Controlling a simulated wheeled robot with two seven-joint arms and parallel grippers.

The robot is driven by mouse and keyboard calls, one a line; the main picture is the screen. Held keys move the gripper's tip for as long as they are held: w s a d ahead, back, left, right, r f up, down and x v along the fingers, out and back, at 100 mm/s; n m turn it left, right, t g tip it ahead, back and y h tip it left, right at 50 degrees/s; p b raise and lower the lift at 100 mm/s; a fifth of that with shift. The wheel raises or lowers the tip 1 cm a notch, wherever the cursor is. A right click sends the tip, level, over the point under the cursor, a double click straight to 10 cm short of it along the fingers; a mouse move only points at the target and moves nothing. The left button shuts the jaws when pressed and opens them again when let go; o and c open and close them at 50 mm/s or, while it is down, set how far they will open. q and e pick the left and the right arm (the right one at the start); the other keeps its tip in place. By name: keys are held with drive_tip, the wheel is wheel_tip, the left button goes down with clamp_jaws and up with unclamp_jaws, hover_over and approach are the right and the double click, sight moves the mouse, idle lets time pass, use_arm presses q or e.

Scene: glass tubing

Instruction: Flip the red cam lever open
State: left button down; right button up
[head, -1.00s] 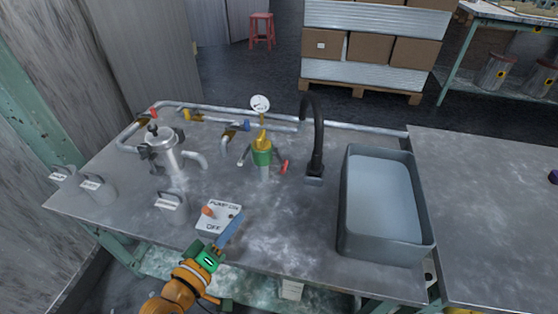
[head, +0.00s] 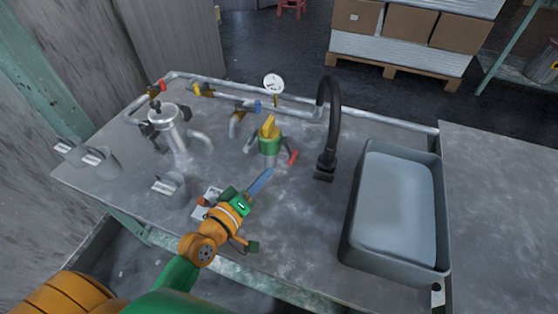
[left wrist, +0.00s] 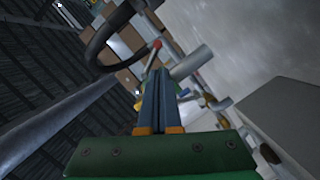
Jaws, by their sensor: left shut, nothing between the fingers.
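The red cam lever (head: 293,157) sticks out low on the right side of a green coupling with a yellow top (head: 268,140), standing in the middle of the metal bench. My left gripper (head: 268,173) has its blue fingers pressed together and empty. It is in front of the coupling, its tips pointing up and right, just below and left of the lever in the picture. No contact with the lever shows. In the left wrist view the shut fingers (left wrist: 160,72) point at a small red tip (left wrist: 157,44), probably the lever's end. My right gripper is not in view.
A black curved faucet (head: 328,120) stands close right of the lever, with a grey basin (head: 440,235) beyond it. A steel vessel (head: 168,135) and several grey jugs stand left. My left arm partly covers the pump switch box (head: 208,192). A gauge (head: 274,83) and pipes run behind.

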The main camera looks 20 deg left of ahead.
sight(288, 150)
use_arm(q)
drive_tip(key=x, duration=0.6)
drive_tip(key=shift+w+d+b, duration=0.1)
drive_tip(key=shift+w+b, duration=0.1)
drive_tip(key=shift+b, duration=0.15)
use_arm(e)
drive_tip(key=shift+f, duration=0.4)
use_arm(q)
drive_tip(key=shift+d+n+b, duration=0.35)
drive_tip(key=shift+n, duration=0.65)
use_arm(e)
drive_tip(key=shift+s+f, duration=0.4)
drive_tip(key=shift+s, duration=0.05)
